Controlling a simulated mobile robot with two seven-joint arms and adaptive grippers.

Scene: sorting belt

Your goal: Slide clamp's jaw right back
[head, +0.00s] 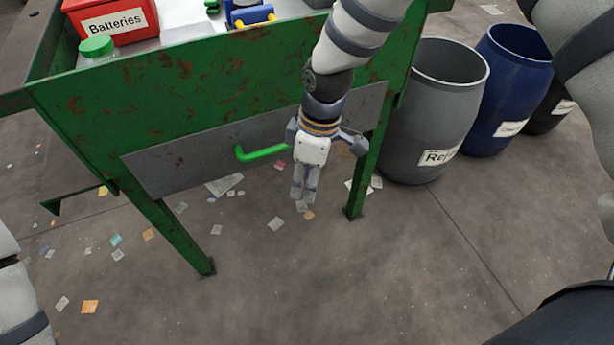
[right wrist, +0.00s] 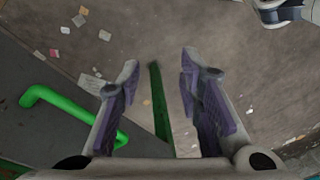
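A blue and yellow tool (head: 248,14), which may be the clamp, lies on the table top at the upper edge of the head view. It is cut off there, so its jaw cannot be made out. My right gripper (head: 303,196) hangs pointing down in front of the table, below the table top and well away from the tool. In the right wrist view the right gripper's (right wrist: 160,66) fingers stand apart with nothing between them. My left gripper is not in view.
A green handle (head: 262,152) sticks out from the grey front panel (head: 185,160), left of my right gripper. A red Batteries box (head: 108,18) and a green-capped jar (head: 97,47) stand on the green table (head: 130,90). Grey (head: 430,110) and blue (head: 512,90) barrels stand right.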

